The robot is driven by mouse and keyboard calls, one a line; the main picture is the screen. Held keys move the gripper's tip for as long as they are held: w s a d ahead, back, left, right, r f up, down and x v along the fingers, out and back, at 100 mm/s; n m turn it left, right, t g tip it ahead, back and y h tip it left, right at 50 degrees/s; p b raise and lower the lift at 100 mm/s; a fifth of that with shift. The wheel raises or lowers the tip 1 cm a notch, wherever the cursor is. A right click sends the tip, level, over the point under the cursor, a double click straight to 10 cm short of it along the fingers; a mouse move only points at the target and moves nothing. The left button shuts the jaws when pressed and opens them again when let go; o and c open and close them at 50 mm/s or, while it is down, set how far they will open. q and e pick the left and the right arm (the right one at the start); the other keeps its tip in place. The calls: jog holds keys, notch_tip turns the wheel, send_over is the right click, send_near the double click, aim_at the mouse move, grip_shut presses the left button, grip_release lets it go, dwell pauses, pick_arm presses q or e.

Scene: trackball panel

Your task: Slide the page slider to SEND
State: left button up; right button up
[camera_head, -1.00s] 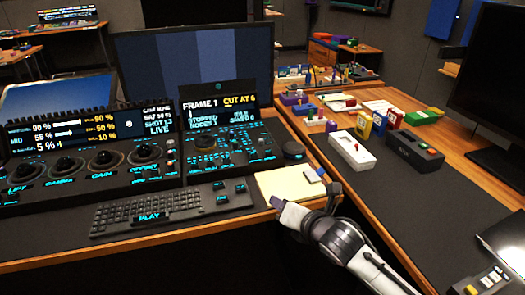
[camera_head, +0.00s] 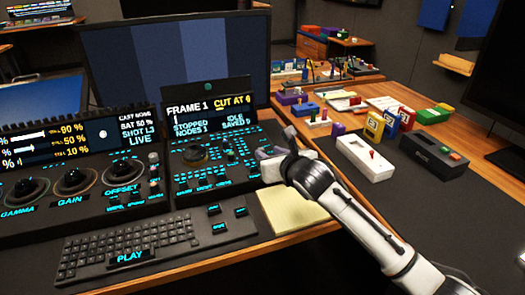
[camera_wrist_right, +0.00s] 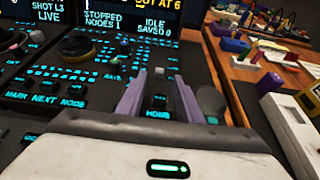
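My right gripper (camera_head: 275,147) is over the right end of the control panel (camera_head: 222,172). In the right wrist view its two purple fingers (camera_wrist_right: 158,88) are apart, with nothing held between them. Small dark keys or controls (camera_wrist_right: 158,102) with cyan labels show between the fingers; I cannot tell whether a finger touches them. I cannot make out a page slider or the word SEND in either view. The panel's screen (camera_head: 208,115) reads FRAME 1, STOPPED and IDLE. My left gripper is out of view.
A round dark knob (camera_wrist_right: 210,101) stands just right of the fingers. A yellow notepad (camera_head: 292,212) lies below my right wrist, beside the keyboard (camera_head: 125,245). A white box with a red part (camera_head: 364,158) and a dark box (camera_head: 434,156) stand on the right desk.

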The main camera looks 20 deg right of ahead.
aim_at(262, 149)
jog(key=b+x, duration=0.1)
jog(key=x, duration=0.4)
jog(key=shift+w+f, duration=0.1)
jog(key=shift+w, duration=0.25)
grip_shut()
